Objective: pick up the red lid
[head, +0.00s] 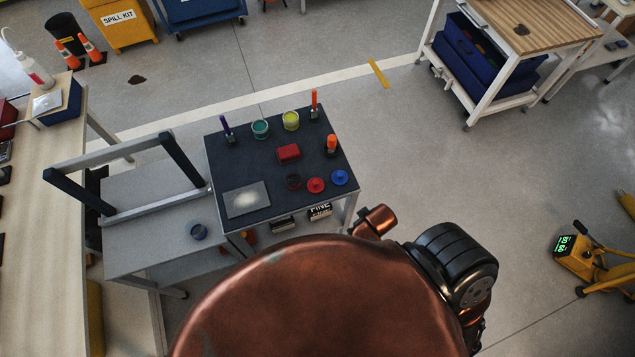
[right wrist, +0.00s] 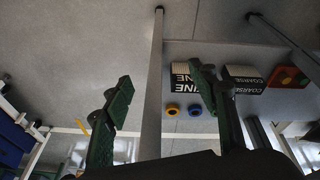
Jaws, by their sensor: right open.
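The red lid (head: 316,185) is a small round disc with a raised centre. It lies near the front edge of the dark-topped small table (head: 230,170) in the head view. A pale table leg (right wrist: 152,80) shows between the fingers. I cannot make out the red lid there. My left gripper is not in view.
A red block (head: 288,153), a teal jar (head: 260,128), a yellow-green jar (head: 291,120) and upright orange and purple tools stand behind the lids. A grey plate (head: 246,200) lies left. FINE (right wrist: 185,77) and COARSE (right wrist: 244,78) boxes appear beside the fingers.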

